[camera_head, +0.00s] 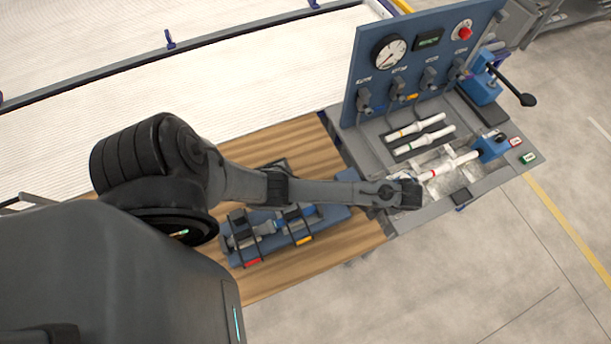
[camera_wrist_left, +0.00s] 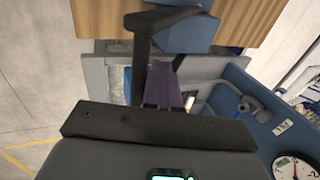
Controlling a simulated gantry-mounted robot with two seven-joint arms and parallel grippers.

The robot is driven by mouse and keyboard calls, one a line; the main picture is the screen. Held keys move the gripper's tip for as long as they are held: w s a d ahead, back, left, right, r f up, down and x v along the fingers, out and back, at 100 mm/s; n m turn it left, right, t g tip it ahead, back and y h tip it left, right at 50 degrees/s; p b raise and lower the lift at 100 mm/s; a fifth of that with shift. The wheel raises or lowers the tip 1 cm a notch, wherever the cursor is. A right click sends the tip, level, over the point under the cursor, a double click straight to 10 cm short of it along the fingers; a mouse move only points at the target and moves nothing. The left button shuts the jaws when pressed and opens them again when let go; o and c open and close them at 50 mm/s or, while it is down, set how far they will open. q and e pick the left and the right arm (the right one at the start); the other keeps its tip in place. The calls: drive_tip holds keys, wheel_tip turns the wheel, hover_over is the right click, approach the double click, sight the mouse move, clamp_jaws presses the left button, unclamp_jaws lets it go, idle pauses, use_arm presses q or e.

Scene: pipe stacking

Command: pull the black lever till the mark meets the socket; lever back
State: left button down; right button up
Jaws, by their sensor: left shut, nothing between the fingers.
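A black lever (camera_head: 514,86) with a round knob rises from a blue mount at the far right of the bench. A white pipe (camera_head: 452,165) with a red mark (camera_head: 425,176) lies over the trough, its right end at a blue socket block (camera_head: 490,148). The red mark is apart from the socket. My left gripper (camera_head: 410,194) is shut and empty just left of the mark, far from the knobbed lever. In the left wrist view a black bar (camera_wrist_left: 140,60) stands beside my fingers (camera_wrist_left: 165,86); what it belongs to is unclear. My right gripper is out of view.
Two white pipes (camera_head: 415,128) lie on a dark tray behind the trough. A blue panel (camera_head: 367,60) with a gauge and valves stands behind. A blue fixture (camera_head: 330,215) with black frames sits on the wooden table (camera_head: 325,262). Open floor lies in front.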

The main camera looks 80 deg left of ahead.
use_arm(q)
drive_tip(key=shift+w+d+f, duration=0.1)
drive_tip(key=shift+d+f, duration=0.4)
idle(0.4)
drive_tip(key=shift+d+f+b, duration=0.2)
drive_tip(key=shift+d+b, duration=0.05)
drive_tip(key=shift+b, duration=0.1)
idle(0.7)
drive_tip(key=shift+r, duration=0.1)
drive_tip(key=shift+a+r+p, duration=0.5)
drive_tip(key=shift+r+p, duration=0.05)
drive_tip(key=shift+p, duration=0.4)
drive_tip(key=v, duration=0.7)
drive_tip(key=shift+r, duration=0.4)
drive_tip(key=shift+d, duration=0.1)
